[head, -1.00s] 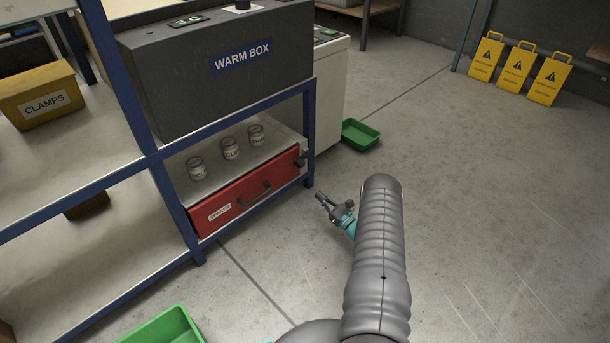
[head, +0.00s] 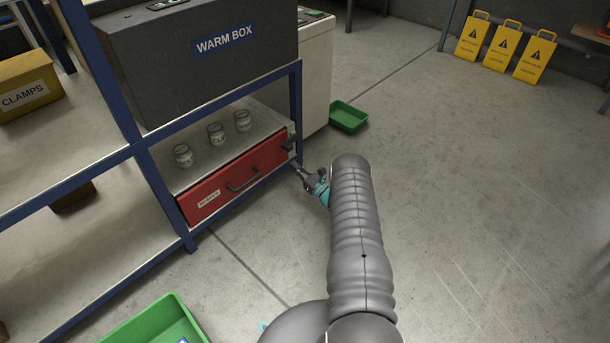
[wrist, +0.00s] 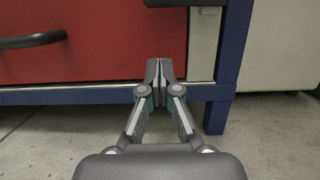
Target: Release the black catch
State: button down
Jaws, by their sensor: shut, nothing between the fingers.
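The black catch (head: 290,142) sits at the upper right end of the red drawer (head: 215,187), by the shelf's blue post. In the wrist view a dark part that looks like the catch (wrist: 185,3) is cut off by the top edge, over the red drawer front (wrist: 100,62). My gripper (head: 297,168) is near the drawer's right end, below the catch. In the wrist view my gripper (wrist: 160,68) has its fingertips together, empty, below the dark part and in front of the drawer's lower right. I cannot tell whether the tips touch anything.
The drawer's dark handle (head: 243,181) is left of the catch. A blue post (wrist: 232,60) stands close on the right. Several jars (head: 216,134) stand above the drawer. Green trays lie on the floor at the back (head: 348,116) and front left (head: 155,322).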

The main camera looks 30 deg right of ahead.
jog(key=shift+w+a+r+p, duration=0.15)
jog(key=shift+w+r, duration=0.1)
jog(key=shift+r, duration=0.5)
jog(key=shift+w+a+r+p, duration=0.1)
jog(key=shift+w+r+p, duration=0.1)
jog(key=shift+r, duration=0.5)
jog(key=shift+w+a+r+p, duration=0.1)
jog(key=shift+w+r, duration=0.15)
jog(key=shift+r, duration=0.5)
jog(key=shift+r+m, duration=0.3)
jog(key=shift+m, duration=0.4)
notch_tip(320, 180, up, 8)
jog(key=d+m+g+h, duration=0.1)
jog(key=m+h, duration=0.4)
jog(key=m, duration=1.1)
jog(key=shift+w+d+m, duration=0.25)
jog(key=shift+m, duration=0.05)
jog(key=shift+f, duration=0.15)
